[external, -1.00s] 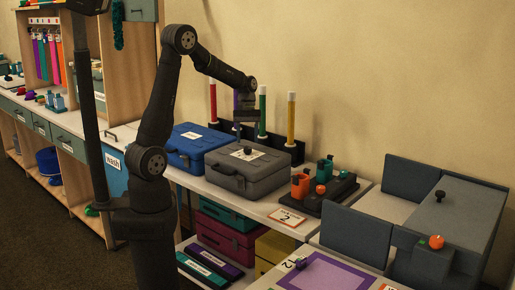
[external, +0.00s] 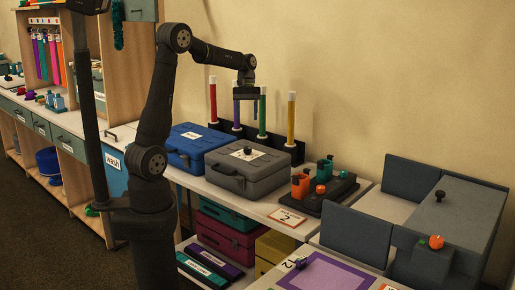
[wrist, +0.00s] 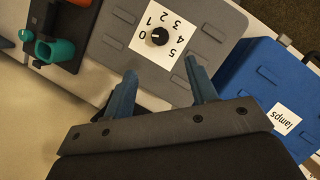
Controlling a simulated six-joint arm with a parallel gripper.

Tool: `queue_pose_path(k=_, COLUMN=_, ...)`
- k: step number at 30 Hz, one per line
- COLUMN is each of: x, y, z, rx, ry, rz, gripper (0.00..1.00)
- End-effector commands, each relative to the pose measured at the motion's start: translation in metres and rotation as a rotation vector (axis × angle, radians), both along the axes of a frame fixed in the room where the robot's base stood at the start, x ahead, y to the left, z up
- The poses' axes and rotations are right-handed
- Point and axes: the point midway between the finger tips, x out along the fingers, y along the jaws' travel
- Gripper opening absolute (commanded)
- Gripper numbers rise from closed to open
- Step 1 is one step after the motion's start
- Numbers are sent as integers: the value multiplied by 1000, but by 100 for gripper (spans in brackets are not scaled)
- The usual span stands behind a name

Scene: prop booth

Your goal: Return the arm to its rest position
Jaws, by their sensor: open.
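My arm stands at the left centre of the external view, bent at the elbow, with its forearm reaching right. My gripper (external: 245,97) points down, raised above the grey case (external: 251,178) and near the tops of the coloured posts. In the wrist view my gripper (wrist: 160,70) has its two blue-grey fingers apart, with nothing between them. The grey case's lid with its black dial knob (wrist: 159,36) and numbered white plate lies beyond the fingertips.
A blue case (external: 194,143) labelled "lamps" in the wrist view sits left of the grey case. Red, purple, green and yellow posts (external: 291,118) stand behind. A black stand (external: 327,194) with orange and teal pieces is to the right. Air above the cases is clear.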

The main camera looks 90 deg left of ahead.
Motion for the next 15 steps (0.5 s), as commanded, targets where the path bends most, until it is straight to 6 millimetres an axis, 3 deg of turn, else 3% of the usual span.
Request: queue_pose_path(k=15, x=-1, y=-41, z=-97, rx=-4, ry=3, rz=-1, gripper=52)
